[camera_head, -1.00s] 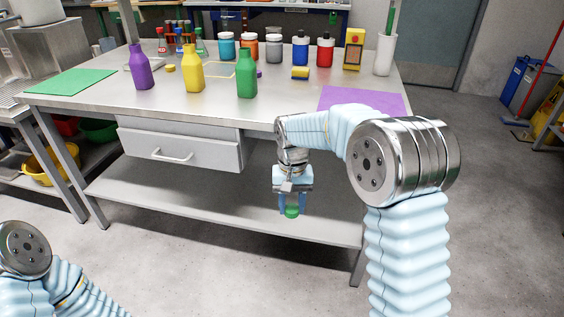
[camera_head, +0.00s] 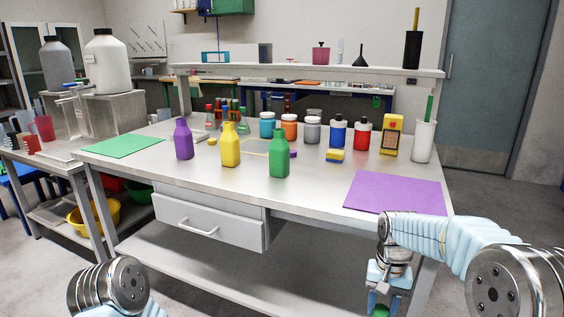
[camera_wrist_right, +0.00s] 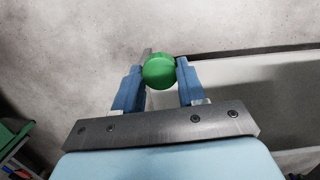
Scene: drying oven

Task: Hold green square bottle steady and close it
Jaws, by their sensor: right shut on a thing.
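The green square bottle (camera_head: 279,152) stands upright on the metal table (camera_head: 320,185), near its front edge, to the right of the yellow bottle. My right gripper (camera_head: 380,306) is low at the bottom right of the head view, in front of the table and apart from the bottle. It is shut on a round green cap (camera_wrist_right: 159,71), which shows between its two blue fingers in the right wrist view. My left arm shows only in part at the bottom left of the head view; its gripper is out of the picture.
A yellow bottle (camera_head: 229,146) and a purple bottle (camera_head: 183,139) stand left of the green one. A purple mat (camera_head: 396,193) lies at the right, a green mat (camera_head: 122,146) at the left.

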